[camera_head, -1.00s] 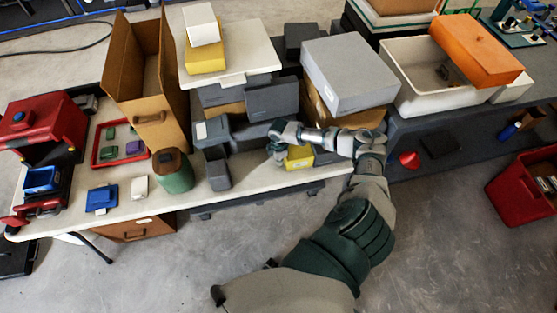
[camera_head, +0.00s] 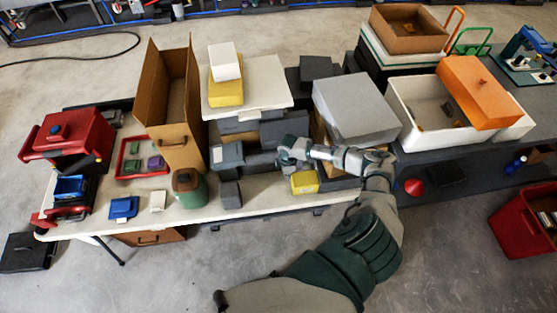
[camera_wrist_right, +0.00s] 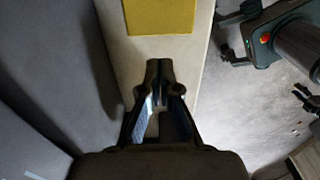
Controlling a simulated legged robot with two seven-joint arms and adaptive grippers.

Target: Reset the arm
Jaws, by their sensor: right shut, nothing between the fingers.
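My right arm reaches up from the bottom of the head view. Its gripper (camera_head: 287,158) is over the white table (camera_head: 262,203), beside the dark grey boxes and just above a yellow block (camera_head: 304,182). In the right wrist view the gripper (camera_wrist_right: 158,68) has its fingertips together with nothing between them. The yellow block (camera_wrist_right: 161,16) lies ahead of the fingertips there, apart from them, on the pale table top (camera_wrist_right: 120,30). My left gripper is not in the head view.
Grey boxes (camera_head: 262,133) stack left of the gripper, and a large light grey box (camera_head: 355,105) stands behind the forearm. A green canister (camera_head: 188,192) stands on the table. A white bin with an orange box (camera_head: 480,92) is at right. Floor in front is open.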

